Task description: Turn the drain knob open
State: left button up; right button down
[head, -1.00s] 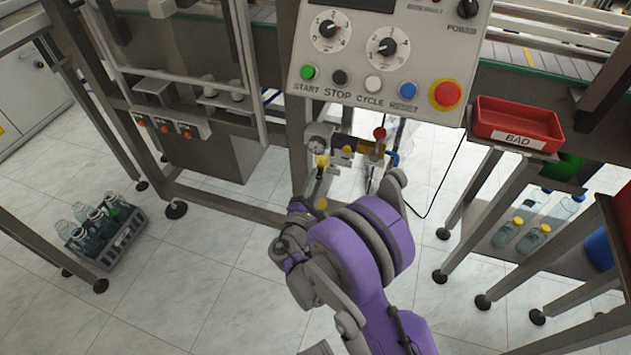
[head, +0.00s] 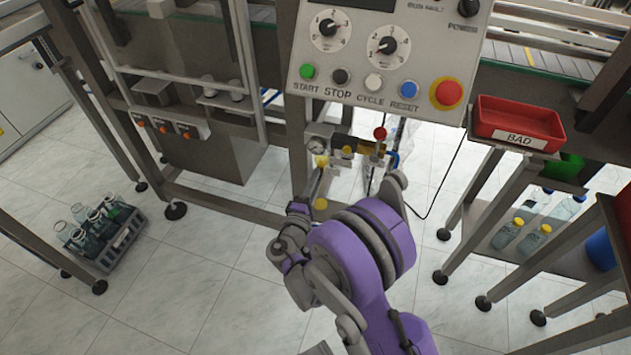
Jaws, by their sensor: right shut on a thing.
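The air unit (head: 347,152) hangs below the control panel, with a round gauge, yellow caps and a red knob (head: 380,133) on it. A small yellow knob (head: 321,204) at the foot of its left part appears to be the drain knob. My right gripper (head: 311,206) is at this low yellow knob, coming from below, and is shut on it. The fingers are small here and partly hidden by my purple wrist, so the knob's turn angle cannot be read. My left gripper is out of view.
The control panel (head: 390,55) with dials and buttons overhangs the air unit. A thin black cable (head: 440,190) hangs to the right. A red BAD bin (head: 518,122) stands on a frame at right. A bottle crate (head: 103,238) sits on the floor at left.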

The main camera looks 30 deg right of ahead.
jog(key=c, duration=0.6)
grip_release()
jog(key=p+v, duration=0.1)
jog(key=v, duration=1)
jog(key=shift+f, duration=0.1)
jog(key=shift+d, duration=0.1)
